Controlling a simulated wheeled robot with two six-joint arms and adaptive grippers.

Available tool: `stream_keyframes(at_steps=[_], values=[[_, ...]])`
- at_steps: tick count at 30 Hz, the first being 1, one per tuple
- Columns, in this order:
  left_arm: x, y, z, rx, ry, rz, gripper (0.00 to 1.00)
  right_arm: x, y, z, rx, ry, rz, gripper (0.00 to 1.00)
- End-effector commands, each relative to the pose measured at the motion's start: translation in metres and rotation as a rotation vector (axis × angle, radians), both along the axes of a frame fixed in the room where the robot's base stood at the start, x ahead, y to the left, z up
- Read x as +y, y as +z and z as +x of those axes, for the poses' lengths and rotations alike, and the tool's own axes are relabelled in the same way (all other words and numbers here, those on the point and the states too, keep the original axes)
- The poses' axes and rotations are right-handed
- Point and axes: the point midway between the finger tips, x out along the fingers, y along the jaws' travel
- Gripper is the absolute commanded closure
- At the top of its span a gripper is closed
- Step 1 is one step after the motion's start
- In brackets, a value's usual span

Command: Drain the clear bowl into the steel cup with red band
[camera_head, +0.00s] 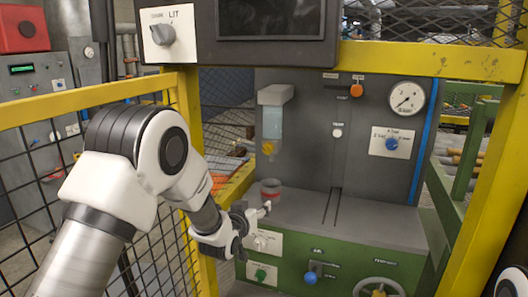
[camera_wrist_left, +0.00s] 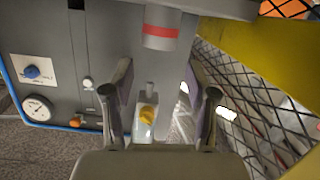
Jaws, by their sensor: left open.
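The clear bowl (camera_head: 272,122) hangs on the grey panel under a pale housing, with bluish contents and a yellow drain knob (camera_head: 268,148) at its bottom. The steel cup with red band (camera_head: 271,188) stands below it on the grey ledge. My left gripper (camera_head: 257,211) is open at the ledge's front left edge, just in front of the cup. In the left wrist view, whose picture looks upside down, my open left fingers (camera_wrist_left: 160,100) frame the yellow knob (camera_wrist_left: 147,114) in the distance. The cup (camera_wrist_left: 161,28) shows above, not between the fingertips. My right gripper is out of view.
A yellow guard frame (camera_head: 85,103) with black mesh stands left of the opening, and a yellow post (camera_head: 483,180) stands right. The grey ledge (camera_head: 385,224) is clear right of the cup. A green front panel with knobs and a handwheel (camera_head: 378,288) lies below.

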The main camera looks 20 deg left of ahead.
Motion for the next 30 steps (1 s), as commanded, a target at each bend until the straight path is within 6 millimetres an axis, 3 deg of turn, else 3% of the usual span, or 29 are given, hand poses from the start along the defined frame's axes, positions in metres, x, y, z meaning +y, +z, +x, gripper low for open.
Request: stream_keyframes(at_steps=[1, 3, 6, 10, 21, 29, 30], values=[[-0.001, 0.050, 0.009, -0.081, -0.003, 0.003, 0.43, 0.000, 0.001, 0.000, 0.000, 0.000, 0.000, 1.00], [-0.003, 0.099, 0.011, -0.157, -0.005, 0.005, 0.43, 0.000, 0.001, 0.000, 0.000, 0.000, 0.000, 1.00], [-0.003, 0.133, 0.009, -0.205, -0.005, 0.006, 0.43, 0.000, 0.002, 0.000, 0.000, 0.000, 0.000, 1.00], [-0.004, 0.139, 0.019, -0.211, -0.005, 0.007, 0.43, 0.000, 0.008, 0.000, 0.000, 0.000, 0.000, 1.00], [-0.006, 0.137, 0.082, -0.208, -0.006, 0.007, 0.43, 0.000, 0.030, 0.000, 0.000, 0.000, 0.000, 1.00], [-0.006, 0.135, 0.086, -0.207, -0.005, 0.007, 0.43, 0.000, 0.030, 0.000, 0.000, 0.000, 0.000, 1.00], [-0.006, 0.135, 0.086, -0.207, -0.005, 0.007, 0.50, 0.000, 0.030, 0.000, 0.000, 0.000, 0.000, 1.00]])
